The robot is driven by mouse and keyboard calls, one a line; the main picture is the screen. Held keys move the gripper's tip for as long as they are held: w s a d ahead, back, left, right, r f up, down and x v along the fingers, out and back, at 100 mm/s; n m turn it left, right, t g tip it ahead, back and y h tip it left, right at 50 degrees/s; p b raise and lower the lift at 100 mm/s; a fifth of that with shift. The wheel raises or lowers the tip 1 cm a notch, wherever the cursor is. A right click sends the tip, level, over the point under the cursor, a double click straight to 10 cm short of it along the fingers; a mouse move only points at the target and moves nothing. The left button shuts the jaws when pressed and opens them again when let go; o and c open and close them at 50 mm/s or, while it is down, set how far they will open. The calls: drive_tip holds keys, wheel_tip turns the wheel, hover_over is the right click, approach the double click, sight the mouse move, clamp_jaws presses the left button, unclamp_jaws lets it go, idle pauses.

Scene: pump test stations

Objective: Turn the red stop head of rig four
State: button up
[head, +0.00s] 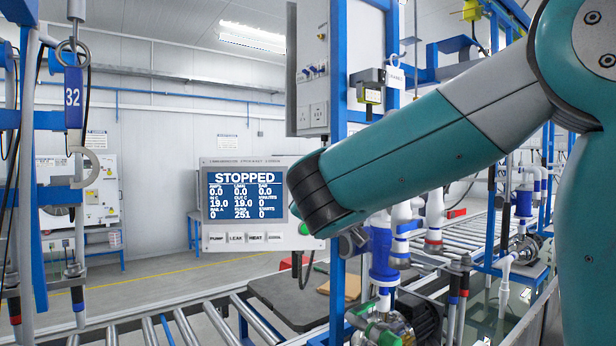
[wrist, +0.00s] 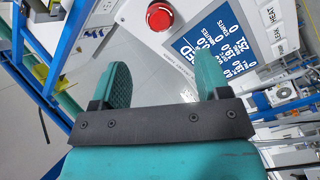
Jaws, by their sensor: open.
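The red stop head (wrist: 160,15) is a round mushroom button on a white panel at the top of the wrist view. It lies beyond the gap between my fingers. In the head view it does not show; my arm covers the right part of that panel. My gripper (wrist: 162,78) is open, with two teal fingers apart and nothing between them. The fingers appear short of the panel. The panel's blue screen (head: 244,194) reads STOPPED, and part of it shows in the wrist view (wrist: 218,48). I cannot read a rig number on this panel.
A blue-and-white pump assembly (head: 381,255) stands right of the panel, near a roller conveyor (head: 185,325). A blue frame (head: 75,130) with a tag reading 32 is at left. A white electrical box (head: 312,70) hangs above. Open floor (head: 150,275) lies behind the conveyor.

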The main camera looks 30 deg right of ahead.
drive_tip(key=p+x, duration=0.4)
drive_tip(key=x, duration=0.6)
drive_tip(key=shift+w+d, duration=0.1)
drive_tip(key=shift+c, duration=0.2)
